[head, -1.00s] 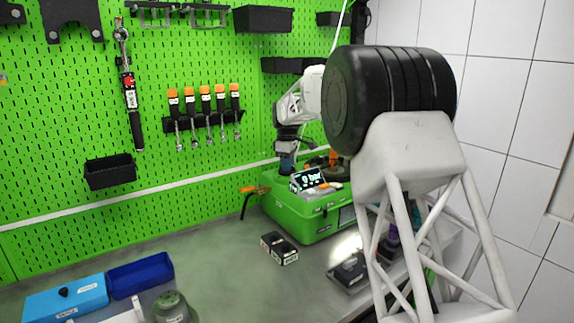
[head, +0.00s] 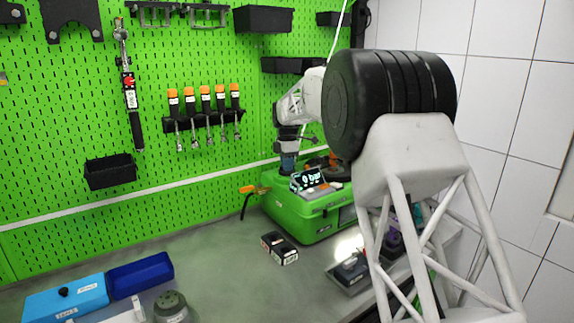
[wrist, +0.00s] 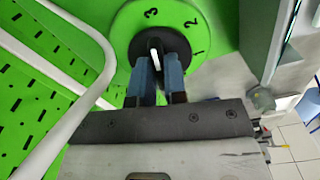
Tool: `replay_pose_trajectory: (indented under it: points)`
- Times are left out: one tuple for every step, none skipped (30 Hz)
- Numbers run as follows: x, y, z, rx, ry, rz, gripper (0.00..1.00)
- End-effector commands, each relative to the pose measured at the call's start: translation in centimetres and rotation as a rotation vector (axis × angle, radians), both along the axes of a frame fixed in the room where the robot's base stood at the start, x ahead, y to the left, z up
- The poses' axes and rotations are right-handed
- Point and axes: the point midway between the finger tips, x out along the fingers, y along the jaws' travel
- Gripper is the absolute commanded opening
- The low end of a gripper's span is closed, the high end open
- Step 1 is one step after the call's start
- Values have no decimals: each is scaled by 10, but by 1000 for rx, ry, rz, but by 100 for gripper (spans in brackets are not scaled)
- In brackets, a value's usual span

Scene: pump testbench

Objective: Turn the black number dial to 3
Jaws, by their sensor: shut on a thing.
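In the wrist view, the black number dial (wrist: 158,45) sits on a round green plate (wrist: 122,22) marked 3, 2 and 1. A white line on the dial points up, roughly toward the 3. My gripper (wrist: 159,70) has its two blue fingers on either side of the dial, shut on it. In the head view, my gripper (head: 288,162) reaches down at the back left of the green pump testbench (head: 285,208). I cannot make out the dial there.
A small lit display (head: 305,179) stands on the testbench, close to the gripper. An orange-handled lever (head: 249,189) sticks out at its left. A black box (head: 279,247) lies on the grey table in front. The green pegboard (head: 60,160) is close behind.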

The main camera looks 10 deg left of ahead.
Motion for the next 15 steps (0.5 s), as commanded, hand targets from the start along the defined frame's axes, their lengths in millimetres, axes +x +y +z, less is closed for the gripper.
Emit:
replay_pose_trajectory:
  points:
    - [0, 0, 1, 1, -2, 4, 0]
    - [0, 0, 2, 1, -2, 6, 0]
    - [0, 0, 2, 1, -2, 7, 0]
    - [0, 0, 2, 1, -2, 7, 0]
    - [0, 0, 2, 1, -2, 7, 0]
    - [0, 0, 2, 1, -2, 7, 0]
    - [0, 1, 2, 1, -2, 7, 0]
    - [0, 1, 2, 1, -2, 7, 0]
    - [0, 1, 2, 1, -2, 7, 0]
    - [0, 1, 2, 1, -2, 7, 0]
    - [0, 1, 2, 1, -2, 7, 0]
    - [0, 1, 2, 1, -2, 7, 16]
    - [0, 1, 2, 1, -2, 6, 20]
    - [0, 0, 1, 1, -2, 6, 25]
    - [0, 0, 1, 1, -1, 6, 31]
